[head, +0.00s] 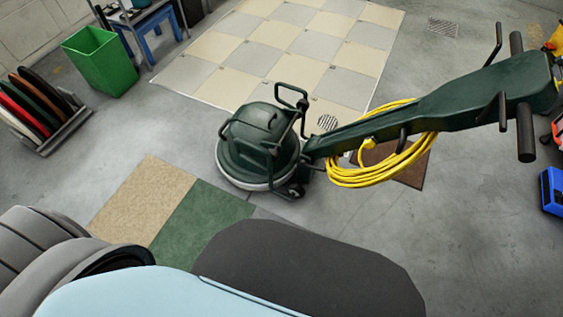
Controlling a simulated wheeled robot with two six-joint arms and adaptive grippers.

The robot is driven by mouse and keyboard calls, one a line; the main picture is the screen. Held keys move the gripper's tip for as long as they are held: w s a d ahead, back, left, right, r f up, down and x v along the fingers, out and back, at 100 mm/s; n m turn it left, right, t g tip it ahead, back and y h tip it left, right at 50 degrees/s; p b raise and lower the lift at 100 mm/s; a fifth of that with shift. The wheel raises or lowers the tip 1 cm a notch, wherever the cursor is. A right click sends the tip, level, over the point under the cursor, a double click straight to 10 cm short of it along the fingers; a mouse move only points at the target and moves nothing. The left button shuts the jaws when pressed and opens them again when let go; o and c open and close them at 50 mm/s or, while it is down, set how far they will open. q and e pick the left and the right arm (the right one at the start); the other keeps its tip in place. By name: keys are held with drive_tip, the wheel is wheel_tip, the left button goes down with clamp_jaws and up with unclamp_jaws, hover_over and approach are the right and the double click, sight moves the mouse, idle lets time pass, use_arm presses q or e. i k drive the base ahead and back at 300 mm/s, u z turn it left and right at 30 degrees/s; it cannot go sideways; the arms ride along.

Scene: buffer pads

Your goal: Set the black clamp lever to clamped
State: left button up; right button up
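A dark green floor buffer (258,147) stands on the concrete floor in the middle of the head view. Its long green handle (440,112) slants up to the right from the base, with black grips (525,132) at its top end. Several slim black bars and levers show along the handle and near its foot. I cannot tell which is the clamp lever or how it is set. A yellow cable (375,176) hangs coiled around the handle's lower part. Neither of my grippers is in view.
A green bin (101,62) and a rack of round pads (42,108) stand at the left. Tan (145,197) and green (198,222) carpet pieces lie in front of the buffer, a tiled patch (300,48) behind it. A blue box (552,190) is at the right edge. Open floor lies front right.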

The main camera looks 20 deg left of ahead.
sight(303, 163)
drive_tip(key=u, duration=1.6)
drive_tip(key=i, duration=1.8)
drive_tip(key=z, duration=1.8)
